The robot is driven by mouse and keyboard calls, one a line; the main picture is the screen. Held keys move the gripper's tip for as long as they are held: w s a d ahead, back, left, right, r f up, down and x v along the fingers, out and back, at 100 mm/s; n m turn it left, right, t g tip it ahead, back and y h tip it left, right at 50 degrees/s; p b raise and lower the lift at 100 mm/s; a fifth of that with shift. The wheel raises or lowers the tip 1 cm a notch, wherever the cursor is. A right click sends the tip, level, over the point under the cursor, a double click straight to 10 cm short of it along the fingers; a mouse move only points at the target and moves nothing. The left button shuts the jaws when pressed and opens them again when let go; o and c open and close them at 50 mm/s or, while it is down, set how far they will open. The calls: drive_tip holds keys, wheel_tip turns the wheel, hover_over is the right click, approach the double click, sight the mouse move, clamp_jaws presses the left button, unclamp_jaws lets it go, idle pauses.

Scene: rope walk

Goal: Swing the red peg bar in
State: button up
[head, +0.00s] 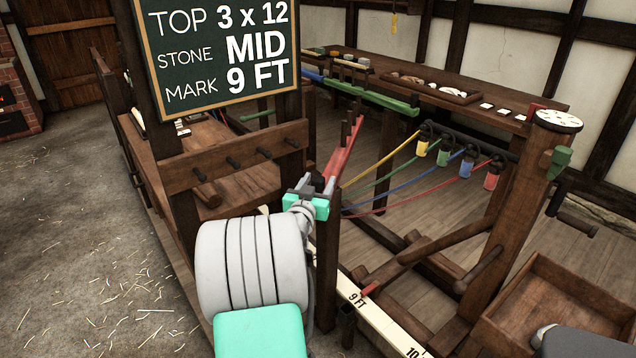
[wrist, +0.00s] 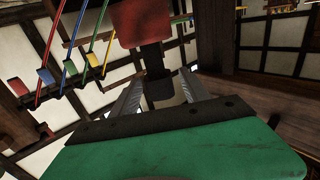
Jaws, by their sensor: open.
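The red peg bar (head: 345,150) carries dark upright pegs and slants from the middle of the head view down toward the post by my gripper. In the wrist view a red block (wrist: 140,22), apparently the bar's end, shows at the top with a dark piece (wrist: 158,88) below it. My gripper (head: 312,182) is at the near end of the red bar, its fingers open. In the wrist view my gripper (wrist: 158,92) has the dark piece between its fingers. I cannot tell whether they touch it. My arm hides part of the post.
A green bar (head: 372,96) lies farther back. Coloured strands run from weighted hooks (head: 443,150) toward the post near my gripper. A chalkboard (head: 218,50) stands left above a rail with pegs (head: 233,162). A wooden box (head: 560,305) is at right. Open floor lies left.

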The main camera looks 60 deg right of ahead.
drive_tip(key=shift+c, duration=0.4)
clamp_jaws()
idle(0.9)
